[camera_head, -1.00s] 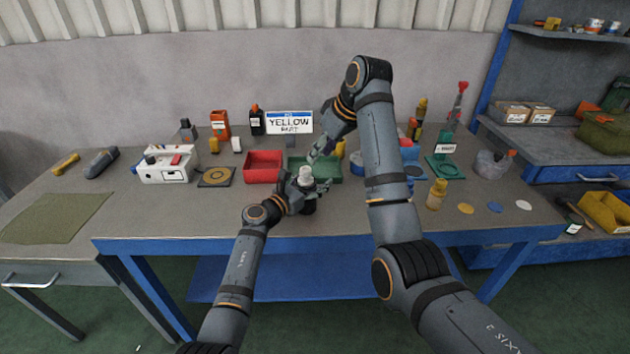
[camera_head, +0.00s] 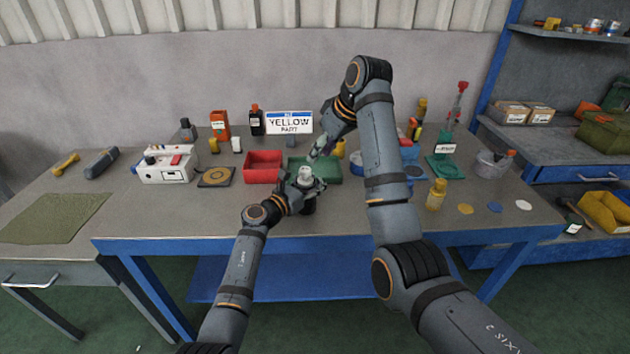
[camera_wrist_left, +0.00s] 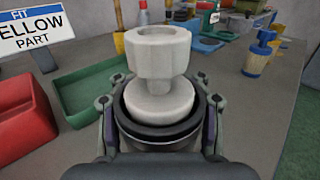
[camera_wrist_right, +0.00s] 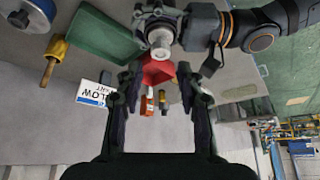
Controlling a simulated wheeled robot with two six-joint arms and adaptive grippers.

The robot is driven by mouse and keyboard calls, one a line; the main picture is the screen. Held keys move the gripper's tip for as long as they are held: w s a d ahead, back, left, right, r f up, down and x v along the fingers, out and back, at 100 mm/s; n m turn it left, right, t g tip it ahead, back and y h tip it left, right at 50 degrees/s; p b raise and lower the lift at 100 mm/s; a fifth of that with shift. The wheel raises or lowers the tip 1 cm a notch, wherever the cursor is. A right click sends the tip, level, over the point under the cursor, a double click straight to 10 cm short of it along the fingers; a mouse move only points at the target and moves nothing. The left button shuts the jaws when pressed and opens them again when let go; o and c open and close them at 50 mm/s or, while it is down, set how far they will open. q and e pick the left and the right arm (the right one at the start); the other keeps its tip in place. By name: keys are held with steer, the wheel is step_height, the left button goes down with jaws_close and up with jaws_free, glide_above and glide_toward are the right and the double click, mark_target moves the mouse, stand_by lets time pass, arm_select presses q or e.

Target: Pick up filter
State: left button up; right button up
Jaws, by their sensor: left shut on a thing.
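A white stepped piece with a faceted top (camera_wrist_left: 160,60) sits upright in the round opening of a dark cylinder (camera_wrist_left: 165,132). I cannot tell which part is the filter. My left gripper (camera_head: 304,189) is shut around the dark cylinder, with one finger on each side in the left wrist view. The white top also shows in the head view (camera_head: 306,171). My right gripper (camera_head: 317,152) is above and behind the cylinder in the head view. In the right wrist view its fingers (camera_wrist_right: 158,85) are apart with nothing held between them.
A red tray (camera_head: 263,166) and a green tray (camera_head: 328,172) lie just behind the held cylinder. A sign reading "YELLOW PART" (camera_head: 289,122) stands at the back. A white machine (camera_head: 166,166) is at left, a yellow bottle (camera_head: 436,195) at right. The front bench edge is clear.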

mark_target(305, 170)
stand_by(0.5)
steer(key=o, duration=0.4)
steer(key=shift+m, duration=0.3)
steer(key=a+f+m, duration=0.1)
steer(key=m, duration=1)
steer(key=w+a+f+m, duration=0.1)
steer(key=m, duration=1.1)
steer(key=f+m, duration=0.1)
steer(key=m, duration=1.1)
steer(key=shift+w+a+f, duration=0.15)
steer(key=shift+w+a, duration=0.15)
steer(key=shift+a, duration=0.1)
steer(key=shift+d+x, duration=0.1)
steer(key=shift+x, duration=1.35)
steer(key=shift+d+x, duration=0.15)
steer(key=shift+x, duration=1.35)
